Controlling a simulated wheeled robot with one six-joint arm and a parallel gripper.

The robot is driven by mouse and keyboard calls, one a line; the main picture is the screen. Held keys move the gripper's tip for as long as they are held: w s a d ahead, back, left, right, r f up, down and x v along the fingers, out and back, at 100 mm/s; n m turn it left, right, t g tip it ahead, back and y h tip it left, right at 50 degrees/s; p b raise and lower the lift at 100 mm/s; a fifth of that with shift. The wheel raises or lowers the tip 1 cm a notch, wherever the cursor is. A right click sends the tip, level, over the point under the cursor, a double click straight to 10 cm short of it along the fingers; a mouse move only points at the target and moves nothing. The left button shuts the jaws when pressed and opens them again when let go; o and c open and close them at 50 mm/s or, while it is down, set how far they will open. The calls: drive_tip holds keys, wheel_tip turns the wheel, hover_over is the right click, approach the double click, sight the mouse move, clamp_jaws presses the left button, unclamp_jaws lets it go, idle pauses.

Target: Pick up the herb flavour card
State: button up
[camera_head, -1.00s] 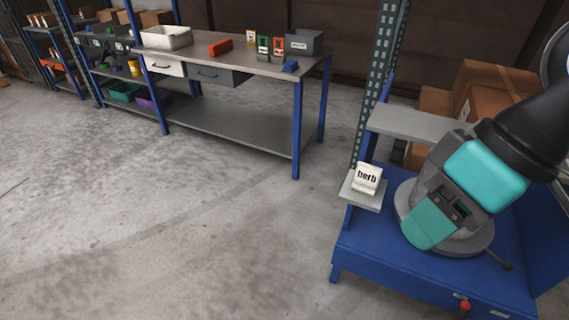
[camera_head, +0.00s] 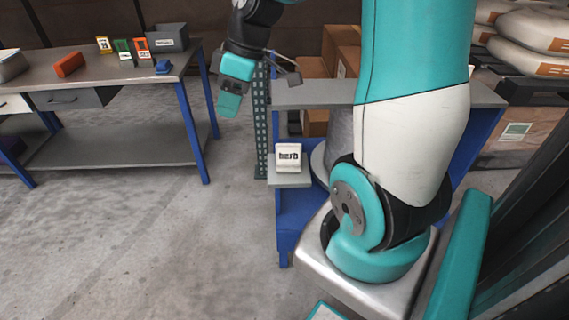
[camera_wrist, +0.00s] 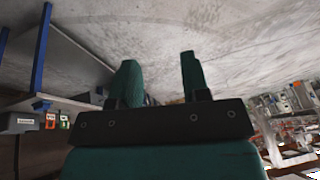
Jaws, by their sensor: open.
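The herb flavour card (camera_head: 288,158) is a small white block-like piece with dark "herb" lettering. It stands upright on a small grey ledge (camera_head: 302,180) on the blue stand. My gripper (camera_head: 229,104) hangs from the raised arm, above and to the left of the card in the head view, apart from it. In the wrist view the two teal fingers of my gripper (camera_wrist: 159,66) are spread with nothing between them. I cannot make out the herb card in the wrist view.
A grey-topped workbench (camera_head: 110,85) stands at the left with an orange block (camera_head: 69,65), small coloured cards (camera_head: 123,50) and a grey bin (camera_head: 167,38).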

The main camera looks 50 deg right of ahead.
drive_tip(key=d+f+b, duration=0.1)
drive_tip(key=d+f, duration=0.1)
drive_tip(key=d, duration=0.5)
drive_tip(key=d+f, duration=0.3)
drive_tip(key=d, duration=0.3)
drive_tip(key=t, duration=0.1)
approach(289, 144)
drive_tip(key=shift+h, duration=0.4)
drive_tip(key=x, duration=0.6)
drive_tip(key=shift+w+a+f, duration=0.2)
drive_tip(key=shift+w+a, duration=0.05)
drive_tip(key=shift+a, duration=0.1)
drive_tip(key=x, duration=0.5)
drive_tip(key=shift+f, duration=0.4)
clamp_jaws()
